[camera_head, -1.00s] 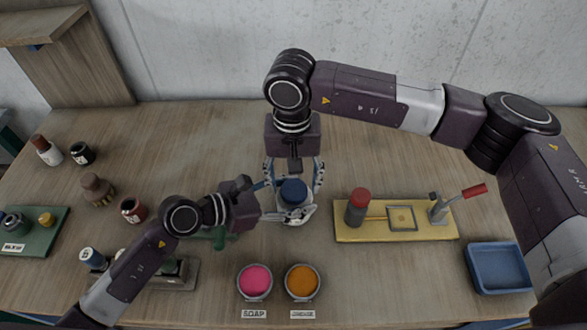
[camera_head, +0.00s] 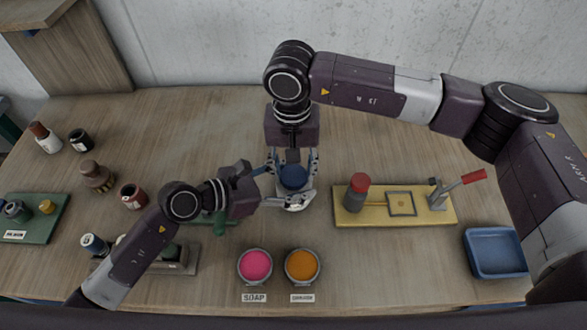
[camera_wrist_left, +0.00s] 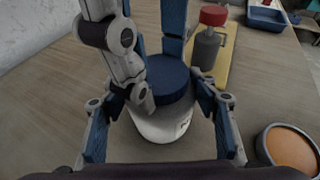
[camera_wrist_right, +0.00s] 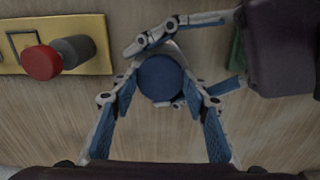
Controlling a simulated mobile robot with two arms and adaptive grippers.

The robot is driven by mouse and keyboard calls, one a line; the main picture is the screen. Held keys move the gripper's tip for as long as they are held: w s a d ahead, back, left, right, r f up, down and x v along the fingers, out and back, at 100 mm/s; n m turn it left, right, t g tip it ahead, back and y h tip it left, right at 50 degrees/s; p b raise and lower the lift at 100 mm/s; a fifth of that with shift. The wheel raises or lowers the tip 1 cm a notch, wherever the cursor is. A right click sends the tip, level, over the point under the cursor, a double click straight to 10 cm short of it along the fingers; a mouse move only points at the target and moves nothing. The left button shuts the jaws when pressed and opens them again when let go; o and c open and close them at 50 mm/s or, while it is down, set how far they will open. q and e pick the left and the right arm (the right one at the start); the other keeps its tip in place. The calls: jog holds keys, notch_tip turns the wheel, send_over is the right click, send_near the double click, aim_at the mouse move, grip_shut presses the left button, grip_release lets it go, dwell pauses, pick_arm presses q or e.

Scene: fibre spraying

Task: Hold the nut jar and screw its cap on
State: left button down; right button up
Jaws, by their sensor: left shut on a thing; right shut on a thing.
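The white nut jar (camera_head: 296,206) stands upright near the middle of the table; it also shows in the left wrist view (camera_wrist_left: 160,128). The round dark blue cap (camera_head: 293,178) sits level on its top, also in the left wrist view (camera_wrist_left: 168,78) and right wrist view (camera_wrist_right: 160,78). I cannot tell whether its thread has caught. My left gripper (camera_head: 283,192) comes in from the left and is shut around the jar's body. My right gripper (camera_head: 293,172) points down from above, shut on the cap, with a finger on each side. The jar's contents are hidden.
A yellow board (camera_head: 345,218) with a red-topped bottle (camera_head: 357,192) and a lever (camera_head: 445,192) stands to the right. Pink (camera_head: 255,265) and orange (camera_head: 302,265) bowls are in front. A blue tray (camera_head: 495,252) is far right. Several bottles stand at left.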

jog(key=m, duration=0.2)
jog(key=shift+m, duration=0.4)
jog(key=o, duration=1.3)
jog(key=shift+r, duration=2.3)
jog(key=shift+c, duration=0.4)
